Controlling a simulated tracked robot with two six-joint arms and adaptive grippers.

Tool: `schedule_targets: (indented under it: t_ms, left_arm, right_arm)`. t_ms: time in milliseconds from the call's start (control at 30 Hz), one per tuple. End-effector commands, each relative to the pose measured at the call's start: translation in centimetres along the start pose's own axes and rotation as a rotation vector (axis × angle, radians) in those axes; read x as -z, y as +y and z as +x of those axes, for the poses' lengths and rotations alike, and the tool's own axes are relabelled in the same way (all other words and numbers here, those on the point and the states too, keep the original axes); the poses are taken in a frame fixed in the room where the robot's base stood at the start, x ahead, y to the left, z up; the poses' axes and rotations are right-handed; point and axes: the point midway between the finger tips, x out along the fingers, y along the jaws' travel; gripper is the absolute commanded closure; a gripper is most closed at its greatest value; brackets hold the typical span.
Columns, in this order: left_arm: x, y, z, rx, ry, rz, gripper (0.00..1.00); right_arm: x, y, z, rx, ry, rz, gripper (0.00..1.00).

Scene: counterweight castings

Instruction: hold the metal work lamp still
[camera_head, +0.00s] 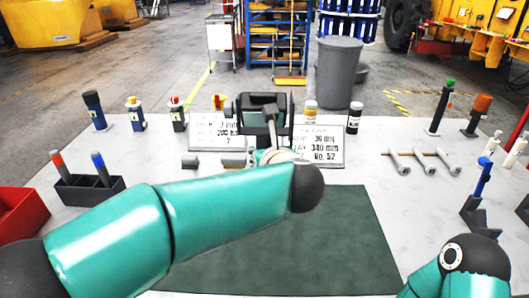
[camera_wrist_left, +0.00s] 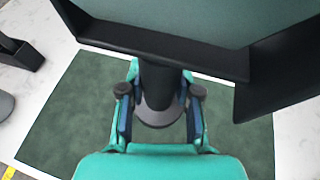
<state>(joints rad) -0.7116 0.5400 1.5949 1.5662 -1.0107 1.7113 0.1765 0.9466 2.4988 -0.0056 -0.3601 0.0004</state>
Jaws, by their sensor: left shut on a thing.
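The metal work lamp (camera_head: 240,112) is at the middle of the table in the head view, with a dark boxy head. My left forearm hides its lower part there. In the left wrist view the lamp head (camera_wrist_left: 160,38) fills the top as a dark frame around a pale green face. Its dark stem runs down to a round base (camera_wrist_left: 158,116). My left gripper (camera_wrist_left: 160,92) has a finger on each side of the stem and is shut on it. I cannot tell whether the base touches the surface. My right gripper is out of view; only part of that arm shows at the lower right.
A dark green mat (camera_head: 345,245) lies on the pale table. Two printed signs (camera_head: 325,148) stand by the lamp. A pen holder (camera_head: 90,190) and a red bin (camera_head: 18,212) are at left. Grey rods (camera_head: 425,163) and a dark holder (camera_head: 480,218) are at right.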

Motion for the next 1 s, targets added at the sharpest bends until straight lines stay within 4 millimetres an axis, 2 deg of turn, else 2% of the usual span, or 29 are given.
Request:
schedule_targets:
  t_ms: [1000]
  left_arm:
    - [4.5, 0.0, 1.9, 0.001, -0.004, -0.001, 1.00]
  right_arm:
    - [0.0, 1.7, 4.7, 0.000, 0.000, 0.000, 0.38]
